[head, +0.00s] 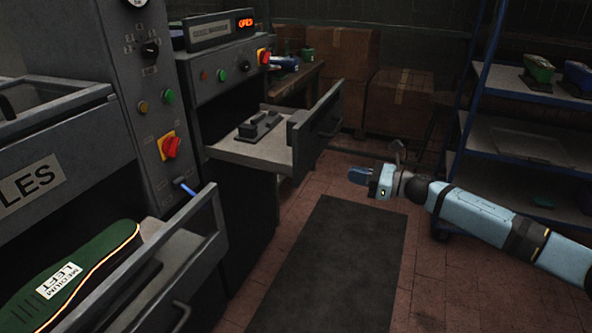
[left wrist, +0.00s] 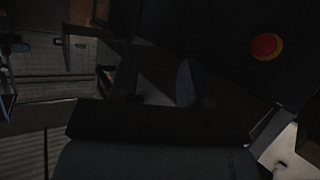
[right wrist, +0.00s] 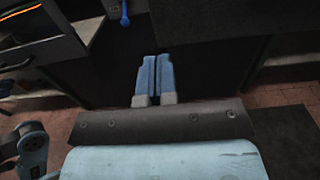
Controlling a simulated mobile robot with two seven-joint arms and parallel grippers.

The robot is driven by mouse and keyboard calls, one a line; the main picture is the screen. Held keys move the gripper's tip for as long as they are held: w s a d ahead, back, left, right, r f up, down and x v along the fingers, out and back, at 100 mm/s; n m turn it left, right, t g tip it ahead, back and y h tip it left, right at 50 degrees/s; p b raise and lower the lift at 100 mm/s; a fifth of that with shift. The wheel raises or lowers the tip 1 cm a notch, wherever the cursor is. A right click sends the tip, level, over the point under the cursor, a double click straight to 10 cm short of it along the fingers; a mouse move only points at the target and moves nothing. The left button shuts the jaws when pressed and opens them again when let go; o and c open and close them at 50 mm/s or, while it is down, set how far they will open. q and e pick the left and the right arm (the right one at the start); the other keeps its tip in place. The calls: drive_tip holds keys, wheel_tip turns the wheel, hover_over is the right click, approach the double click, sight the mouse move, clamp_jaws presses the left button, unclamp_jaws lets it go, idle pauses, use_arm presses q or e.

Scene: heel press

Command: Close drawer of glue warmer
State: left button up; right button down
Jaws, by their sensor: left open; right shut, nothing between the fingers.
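A dark grey machine (head: 221,72) with a lit orange display and an illegible label stands in the middle of the head view. Its drawer (head: 309,130) is pulled out, with a dark fixture (head: 260,128) on its light tray. I cannot read whether this machine is the glue warmer. A second open drawer (head: 205,237), nearer at lower left, holds a green insole (head: 65,277) marked "MEDIUM LEFT". My right gripper (head: 359,175) is shut and empty, to the right of the middle drawer and apart from it. Its closed fingers show in the right wrist view (right wrist: 154,78). My left gripper (left wrist: 160,90) is open in its dark wrist view.
A blue shelf rack (head: 520,100) stands at right. Cardboard boxes (head: 398,103) stand at the back. A dark mat (head: 330,265) lies on the clear tiled floor. A red button (left wrist: 266,46) shows in the left wrist view.

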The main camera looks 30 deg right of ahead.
sight(300, 163)
drive_tip(key=x, duration=1.2)
drive_tip(key=shift+w+a, duration=0.35)
drive_tip(key=shift+w, duration=0.05)
